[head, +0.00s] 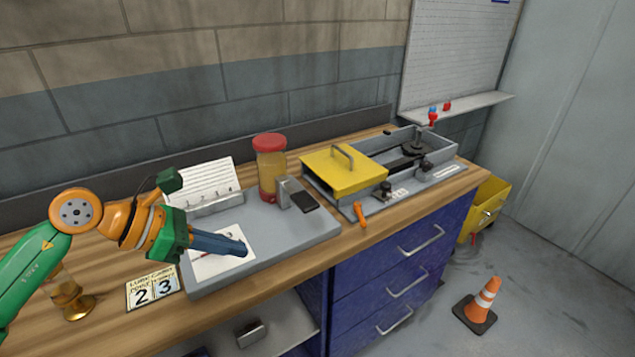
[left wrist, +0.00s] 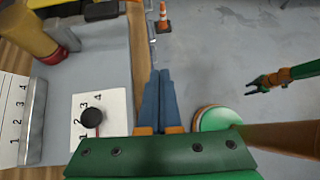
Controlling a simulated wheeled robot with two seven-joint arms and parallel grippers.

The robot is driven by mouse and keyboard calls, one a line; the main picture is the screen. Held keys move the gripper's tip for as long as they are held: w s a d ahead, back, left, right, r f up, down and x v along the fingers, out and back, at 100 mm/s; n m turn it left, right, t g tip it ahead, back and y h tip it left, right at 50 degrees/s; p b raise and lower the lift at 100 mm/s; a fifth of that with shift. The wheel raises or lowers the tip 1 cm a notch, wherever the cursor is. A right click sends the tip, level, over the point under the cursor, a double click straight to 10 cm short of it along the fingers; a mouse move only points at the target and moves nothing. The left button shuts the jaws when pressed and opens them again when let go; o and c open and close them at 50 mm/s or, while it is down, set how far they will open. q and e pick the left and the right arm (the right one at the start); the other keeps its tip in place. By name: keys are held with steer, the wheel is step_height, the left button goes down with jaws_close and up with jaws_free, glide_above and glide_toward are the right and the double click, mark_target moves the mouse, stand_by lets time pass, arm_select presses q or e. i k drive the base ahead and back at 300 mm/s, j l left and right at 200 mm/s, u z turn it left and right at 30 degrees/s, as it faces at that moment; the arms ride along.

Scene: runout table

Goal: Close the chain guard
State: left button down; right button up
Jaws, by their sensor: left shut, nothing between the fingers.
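The chain guard (head: 329,178) is a yellow cover with a grey bar handle (head: 345,157). It sits over the left part of a grey open-topped housing (head: 449,157) on the bench. The right part of the housing is uncovered and shows dark sprocket parts (head: 413,148). My left gripper (head: 243,246) is shut and empty, over the grey board to the left of the guard and apart from it. Its blue fingers also show in the left wrist view (left wrist: 159,76). My right gripper (left wrist: 252,87) shows small in the left wrist view, and its fingers look apart.
On the grey board (head: 310,232) are a red-lidded jar (head: 270,168), a dark block in a holder (head: 296,194) and a numbered stand (head: 203,184). An orange-handled item (head: 360,214) lies before the housing. A cone (head: 482,302) and yellow bin (head: 486,205) stand on the floor.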

mark_target(347, 169)
steer(key=i+u, duration=0.1)
steer(key=i, duration=0.55)
steer(key=i+l, duration=0.15)
steer(key=l, duration=0.15)
steer(key=i+l, duration=0.15)
steer(key=l, duration=0.15)
